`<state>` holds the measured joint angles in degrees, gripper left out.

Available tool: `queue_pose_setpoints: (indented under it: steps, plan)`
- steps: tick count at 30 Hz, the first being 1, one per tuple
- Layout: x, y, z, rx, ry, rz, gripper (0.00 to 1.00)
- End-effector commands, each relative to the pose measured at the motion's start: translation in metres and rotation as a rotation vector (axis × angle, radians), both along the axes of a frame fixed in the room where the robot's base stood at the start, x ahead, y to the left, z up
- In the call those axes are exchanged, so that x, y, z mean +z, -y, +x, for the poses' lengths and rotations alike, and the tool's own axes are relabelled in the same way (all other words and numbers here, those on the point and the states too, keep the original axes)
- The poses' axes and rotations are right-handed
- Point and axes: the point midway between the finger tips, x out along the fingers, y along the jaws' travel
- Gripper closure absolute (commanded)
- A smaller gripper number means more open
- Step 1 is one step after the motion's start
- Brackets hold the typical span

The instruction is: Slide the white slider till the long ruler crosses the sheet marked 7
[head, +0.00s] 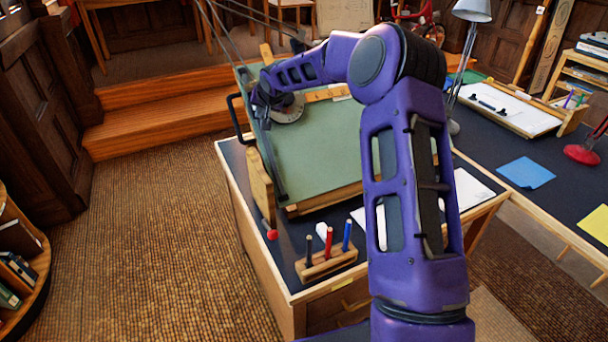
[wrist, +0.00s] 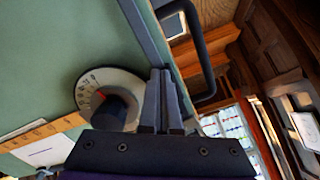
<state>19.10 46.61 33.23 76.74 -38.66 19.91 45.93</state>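The green drafting board (head: 325,140) stands tilted on the desk. A wooden ruler (head: 325,95) with a round dial (head: 288,112) lies across its upper part; in the wrist view the ruler (wrist: 38,134) and the dial (wrist: 88,92) show close up. A white sheet (wrist: 45,152) lies by the ruler; I can read no 7 on it. My gripper (wrist: 160,75) has its fingers together beside the dial, at the dark rail (wrist: 146,32) along the board's edge. I see nothing clearly between the fingers. I cannot make out a white slider.
A black bar handle (head: 237,118) juts from the board's left side. A wooden block (head: 324,263) with several pens stands at the desk's front. A lamp (head: 470,15), a blue sheet (head: 526,172) and another board (head: 510,108) are at right. My arm hides part of the board.

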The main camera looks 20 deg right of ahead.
Motion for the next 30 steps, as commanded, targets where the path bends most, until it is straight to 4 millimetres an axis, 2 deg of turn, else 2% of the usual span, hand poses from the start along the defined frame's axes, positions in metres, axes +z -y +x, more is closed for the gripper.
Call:
queue_pose_setpoints:
  steps: [22, 30]
  plan:
    - [0.0075, -0.001, 0.0076, -0.001, 0.005, 0.001, 1.0]
    - [0.0027, -0.0003, 0.0047, -0.001, 0.003, 0.001, 1.0]
